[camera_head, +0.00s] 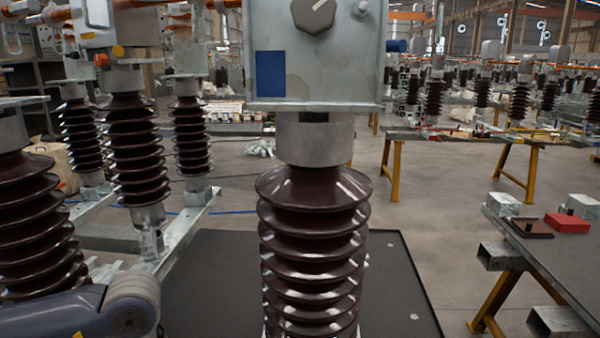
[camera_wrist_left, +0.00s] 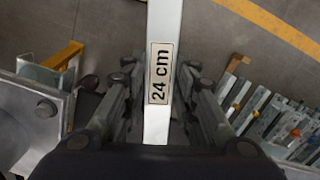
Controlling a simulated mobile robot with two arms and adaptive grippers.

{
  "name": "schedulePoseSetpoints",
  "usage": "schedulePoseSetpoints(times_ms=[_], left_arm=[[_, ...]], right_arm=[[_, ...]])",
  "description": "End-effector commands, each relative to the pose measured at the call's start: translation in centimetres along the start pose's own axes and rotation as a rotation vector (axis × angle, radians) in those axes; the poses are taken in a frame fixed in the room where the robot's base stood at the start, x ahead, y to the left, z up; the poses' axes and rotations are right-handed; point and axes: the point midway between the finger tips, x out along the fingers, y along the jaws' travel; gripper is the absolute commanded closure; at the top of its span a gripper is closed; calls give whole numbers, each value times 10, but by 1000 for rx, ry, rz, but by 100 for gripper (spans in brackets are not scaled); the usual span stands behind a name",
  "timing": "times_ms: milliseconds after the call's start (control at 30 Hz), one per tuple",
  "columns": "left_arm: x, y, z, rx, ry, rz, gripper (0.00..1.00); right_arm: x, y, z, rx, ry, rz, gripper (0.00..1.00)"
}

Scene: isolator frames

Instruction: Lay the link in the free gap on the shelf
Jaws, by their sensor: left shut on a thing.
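The link is a pale flat bar with a "24 cm" label (camera_wrist_left: 163,28), seen in the left wrist view. It runs from the top edge of the picture down between the fingers. My left gripper (camera_wrist_left: 157,88) is shut on the link, with one dark finger on each side. The floor shows beneath it. In the head view only a link of my left arm shows at the lower left; the gripper and the held link are out of that picture. My right gripper is in neither view. I cannot clearly identify the shelf or its free gap.
Several metal bars (camera_wrist_left: 268,122) lie side by side at the right of the wrist view. In the head view a ribbed brown insulator (camera_head: 313,235) stands in front on a dark surface (camera_head: 210,270). A table (camera_head: 560,262) with a red block (camera_head: 567,223) is at right.

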Motion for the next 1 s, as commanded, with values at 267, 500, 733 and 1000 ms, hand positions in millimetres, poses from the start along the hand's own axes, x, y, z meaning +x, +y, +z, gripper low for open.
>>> schedulePoseSetpoints(times_ms=[267,500,733,1000], left_arm=[[-5,11,5,231,2,-26,100],[-28,11,8,228,3,-26,100],[-34,12,9,228,2,-26,100],[-33,12,9,229,1,-25,100]], right_arm=[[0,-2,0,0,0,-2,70],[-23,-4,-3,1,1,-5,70],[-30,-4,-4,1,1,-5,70],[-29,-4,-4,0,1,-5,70]])
